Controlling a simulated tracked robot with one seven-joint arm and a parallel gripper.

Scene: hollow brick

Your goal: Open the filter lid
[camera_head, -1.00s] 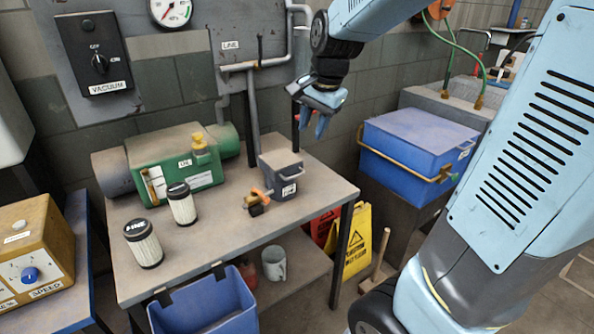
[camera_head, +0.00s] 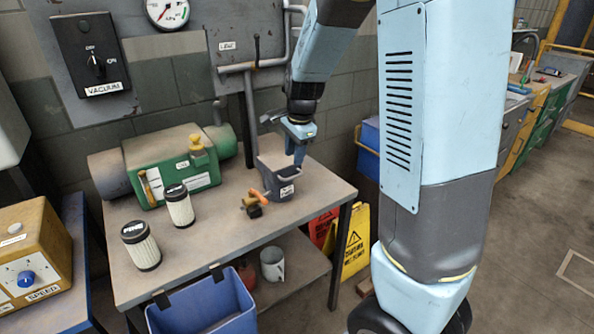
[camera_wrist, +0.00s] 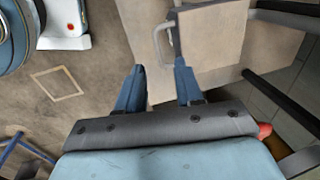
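The grey filter box (camera_head: 285,190) stands near the right end of the workbench, with a white label on its front. My gripper (camera_head: 299,158) points down over the right part of the box. In the wrist view my gripper (camera_wrist: 157,78) has its two blue fingers apart with nothing between them. The right fingertip is close to the handle; contact is unclear.
Orange-handled valve (camera_head: 255,200) sits just in front of the box. Two filter cartridges (camera_head: 179,207) and a green pump (camera_head: 175,170) stand to the left. Pipes (camera_head: 250,68) rise behind the box. A yellow sign (camera_head: 356,243) stands right of the bench (camera_head: 215,250).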

